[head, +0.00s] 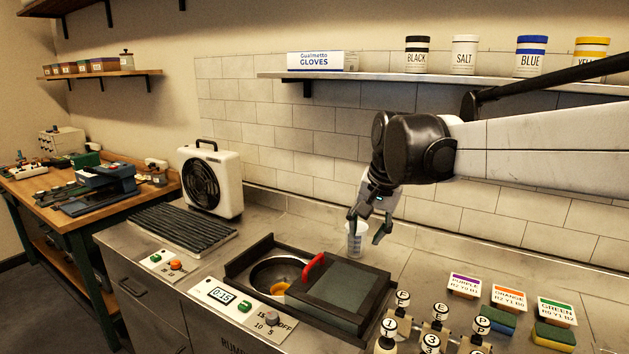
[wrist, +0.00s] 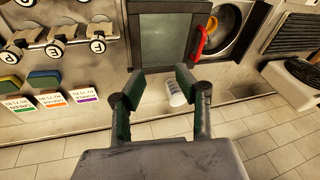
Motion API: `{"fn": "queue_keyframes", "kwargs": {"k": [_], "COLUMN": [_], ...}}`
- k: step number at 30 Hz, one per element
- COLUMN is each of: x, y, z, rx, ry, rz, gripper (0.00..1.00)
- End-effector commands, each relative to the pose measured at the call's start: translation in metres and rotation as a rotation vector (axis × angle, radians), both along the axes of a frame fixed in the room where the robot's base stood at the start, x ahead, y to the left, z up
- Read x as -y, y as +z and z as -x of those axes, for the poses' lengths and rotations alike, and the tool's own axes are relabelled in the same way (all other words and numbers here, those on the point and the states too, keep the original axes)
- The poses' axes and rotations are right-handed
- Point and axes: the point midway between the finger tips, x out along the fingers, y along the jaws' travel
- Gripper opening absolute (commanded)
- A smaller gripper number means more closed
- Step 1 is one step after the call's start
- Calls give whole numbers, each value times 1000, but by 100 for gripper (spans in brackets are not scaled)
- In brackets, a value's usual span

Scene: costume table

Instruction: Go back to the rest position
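My gripper (head: 365,228) hangs from the arm, pointing down over the counter behind the lidded machine. In the wrist view its two fingers (wrist: 158,84) are spread wide with nothing between the tips. A small whitish cup with markings (head: 355,243) stands just below and beside the left finger in the head view. In the wrist view the cup (wrist: 174,93) shows near the right finger, partly covered by it. I cannot tell whether finger and cup touch.
The sunken drum machine (head: 262,262) has its dark sliding lid (head: 340,290) with red handle partly over it. Labelled levers (head: 432,330), colour cards (head: 508,298) and sponges (head: 555,334) stand to the right. A shelf (head: 400,77) with jars runs above. A fan (head: 212,180) stands left.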

Motion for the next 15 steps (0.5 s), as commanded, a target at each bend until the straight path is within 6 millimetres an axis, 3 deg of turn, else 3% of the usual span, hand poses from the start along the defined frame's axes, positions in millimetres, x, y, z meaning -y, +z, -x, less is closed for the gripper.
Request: {"fn": "queue_keyframes", "kwargs": {"k": [1, 8, 15], "x": [6, 32, 54], "y": [1, -2, -19], "z": [16, 79, 143], "rx": [15, 94, 172], "ry": [11, 72, 134], "rz": [9, 57, 116], "gripper": [32, 32, 32]}}
